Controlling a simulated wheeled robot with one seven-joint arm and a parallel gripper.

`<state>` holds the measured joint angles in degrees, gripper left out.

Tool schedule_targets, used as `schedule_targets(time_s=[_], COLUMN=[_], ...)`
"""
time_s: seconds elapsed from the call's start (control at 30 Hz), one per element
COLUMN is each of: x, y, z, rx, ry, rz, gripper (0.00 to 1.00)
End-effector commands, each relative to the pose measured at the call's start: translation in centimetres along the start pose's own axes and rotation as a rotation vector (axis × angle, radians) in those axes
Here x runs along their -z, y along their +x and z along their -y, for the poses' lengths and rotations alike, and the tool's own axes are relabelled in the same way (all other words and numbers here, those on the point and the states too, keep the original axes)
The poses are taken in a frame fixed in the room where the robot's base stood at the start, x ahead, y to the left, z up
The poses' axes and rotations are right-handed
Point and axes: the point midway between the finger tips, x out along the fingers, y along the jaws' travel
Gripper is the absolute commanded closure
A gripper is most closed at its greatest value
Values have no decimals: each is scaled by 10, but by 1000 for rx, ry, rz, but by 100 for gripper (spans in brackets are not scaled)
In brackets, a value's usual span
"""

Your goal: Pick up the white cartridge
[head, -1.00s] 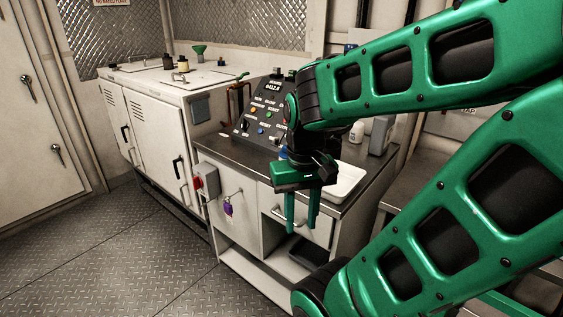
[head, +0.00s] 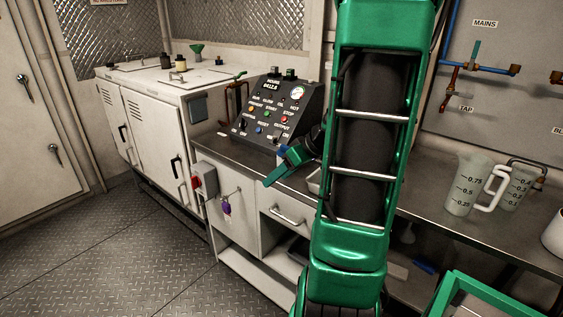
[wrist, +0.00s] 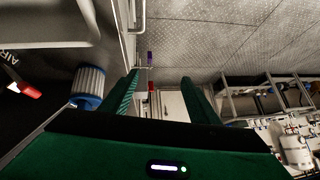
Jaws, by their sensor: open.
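A short pleated, whitish cartridge with blue ends (wrist: 90,82) stands out in the wrist view, left of my left finger and outside the jaws. In the head view only a bit of blue (head: 282,151) shows just behind my gripper, probably the same cartridge; the rest is hidden. My gripper (wrist: 161,84) is open, with nothing between its fingers. In the head view my gripper (head: 272,178) is over the front edge of the steel counter, pointing down-left and partly hidden by my arm.
A sloped control panel (head: 268,112) stands behind the gripper. Measuring jugs (head: 466,185) stand on the counter (head: 425,198) at right. A red switch box (head: 203,180) and a purple tag (head: 226,206) are on the cabinet front. The floor at left is clear.

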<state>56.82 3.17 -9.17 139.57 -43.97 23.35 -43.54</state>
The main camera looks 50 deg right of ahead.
Motion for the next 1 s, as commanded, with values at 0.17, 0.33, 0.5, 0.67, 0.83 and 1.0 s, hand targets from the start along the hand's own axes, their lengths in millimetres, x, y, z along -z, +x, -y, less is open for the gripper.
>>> schedule_targets(time_s=[0.17, 0.33, 0.5, 0.67, 0.83, 1.0], x=[20, 30, 34, 43, 56, 63], y=[-12, -36, -51, -41, -19, -8], z=[-60, -104, -126, -131, -133, -135], rx=[-36, -105, -151, -157, -156, -158], ry=[-48, -80, -95, -100, -101, -100], rz=[-243, -424, -512, -527, -525, -525], gripper=[45, 45, 45, 45, 45, 45])
